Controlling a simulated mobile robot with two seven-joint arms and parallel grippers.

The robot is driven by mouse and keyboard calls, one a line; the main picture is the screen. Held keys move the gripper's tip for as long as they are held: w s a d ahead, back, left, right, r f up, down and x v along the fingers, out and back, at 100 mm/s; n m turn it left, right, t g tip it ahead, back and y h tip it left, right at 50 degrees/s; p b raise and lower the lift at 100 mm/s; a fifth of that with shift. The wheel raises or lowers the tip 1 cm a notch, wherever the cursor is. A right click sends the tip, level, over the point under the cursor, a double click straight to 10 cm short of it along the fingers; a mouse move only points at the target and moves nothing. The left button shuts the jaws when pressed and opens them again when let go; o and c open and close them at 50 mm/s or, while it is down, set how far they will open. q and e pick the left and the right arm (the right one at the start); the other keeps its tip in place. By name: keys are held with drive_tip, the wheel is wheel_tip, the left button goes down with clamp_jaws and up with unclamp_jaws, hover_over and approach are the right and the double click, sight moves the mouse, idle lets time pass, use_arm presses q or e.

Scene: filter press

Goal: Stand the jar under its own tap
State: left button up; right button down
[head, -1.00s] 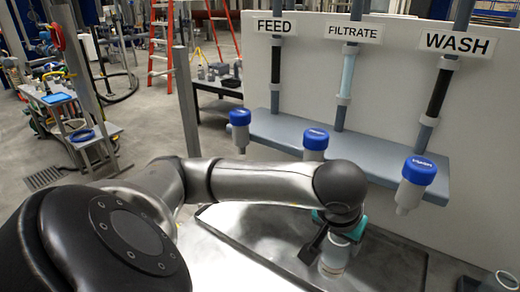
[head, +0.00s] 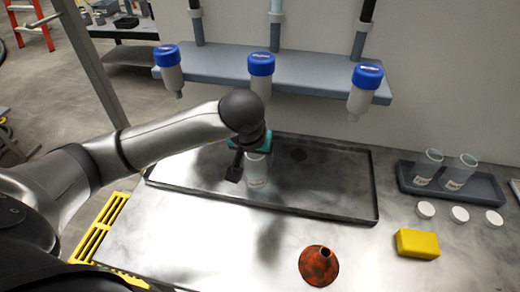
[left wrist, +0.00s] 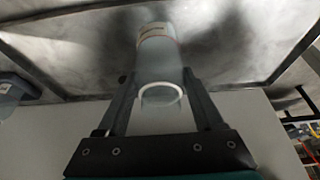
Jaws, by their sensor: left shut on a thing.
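My left gripper (head: 250,165) is shut on a clear jar (head: 257,172) with a pale label band, over the dark shallow tray. In the left wrist view the jar (left wrist: 160,60) is between the two fingers of the gripper (left wrist: 160,82); I cannot tell whether its base touches the tray. Three blue-capped taps hang from the grey shelf: left (head: 168,68), middle (head: 261,68) and right (head: 365,82). In the head view the jar is below and slightly left of the middle tap. The jar's label is unreadable. My right gripper is out of view.
The tray (head: 345,210) is clear to the jar's right. Two labelled jars (head: 427,167) (head: 459,174) stand in a grey holder at right, behind white lids (head: 459,214). A yellow block (head: 417,243) and rusty funnel (head: 314,272) lie in front. A yellow rack (head: 103,232) is left.

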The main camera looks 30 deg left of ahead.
use_arm(q)
drive_tip(key=w+f, duration=0.1)
drive_tip(key=w, duration=0.1)
drive_tip(key=w+a+f, duration=0.1)
drive_tip(key=w, duration=0.1)
drive_tip(key=w+f, duration=0.2)
drive_tip(key=shift+w+a+f+b, duration=0.1)
drive_tip(key=shift+w+a+b, duration=0.1)
drive_tip(key=shift+a+b, duration=0.15)
drive_tip(key=shift+f, duration=0.15)
drive_tip(key=o, duration=1.3)
drive_tip(key=shift+o, duration=0.2)
